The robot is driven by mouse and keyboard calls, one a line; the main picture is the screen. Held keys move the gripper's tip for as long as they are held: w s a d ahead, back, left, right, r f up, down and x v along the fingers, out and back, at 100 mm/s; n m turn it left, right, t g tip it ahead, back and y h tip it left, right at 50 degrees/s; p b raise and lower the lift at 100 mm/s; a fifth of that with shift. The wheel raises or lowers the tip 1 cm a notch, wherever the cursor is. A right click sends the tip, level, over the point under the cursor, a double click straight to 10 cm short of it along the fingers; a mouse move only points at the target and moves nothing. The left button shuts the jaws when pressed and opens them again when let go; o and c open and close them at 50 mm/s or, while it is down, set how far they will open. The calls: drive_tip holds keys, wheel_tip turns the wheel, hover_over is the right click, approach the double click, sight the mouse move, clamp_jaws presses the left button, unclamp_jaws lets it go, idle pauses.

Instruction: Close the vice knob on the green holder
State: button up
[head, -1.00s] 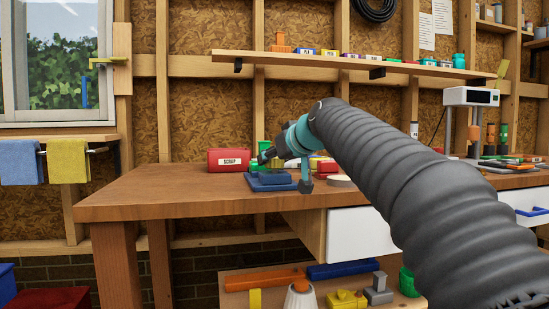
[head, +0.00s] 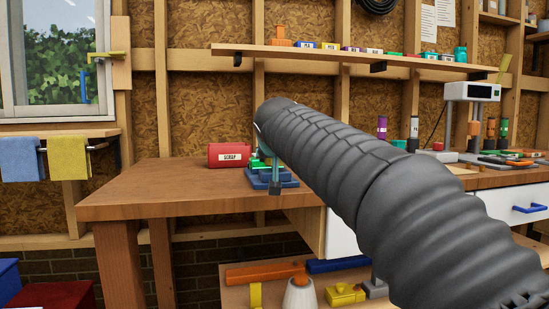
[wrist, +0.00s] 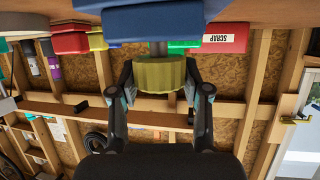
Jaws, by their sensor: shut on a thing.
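The yellow vice knob (wrist: 160,74) is a ridged cylinder on a metal rod under a blue body in the wrist view, which looks upside down. My gripper (wrist: 159,88) has one finger on each side of the knob and is shut on it. The blue vice (head: 257,184) sits on the bench near its front edge in the head view. Green parts (head: 258,163) show at the vice, and green (wrist: 184,45) also shows behind the rod in the wrist view; I cannot tell which part is the holder. In the head view my arm hides the knob and fingers.
A red SCRAP box (head: 229,155) stands left of the vice. The wooden bench (head: 150,190) is clear at its left end. A wall shelf (head: 340,56) with small boxes hangs above. A printer (head: 471,92) stands at the right.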

drive_tip(key=shift+m+h+b, duration=0.5)
drive_tip(key=shift+m+h, duration=0.2)
drive_tip(key=shift+h, duration=0.1)
drive_tip(key=o, duration=1.2)
drive_tip(key=shift+c, duration=0.2)
drive_tip(key=v, duration=1.2)
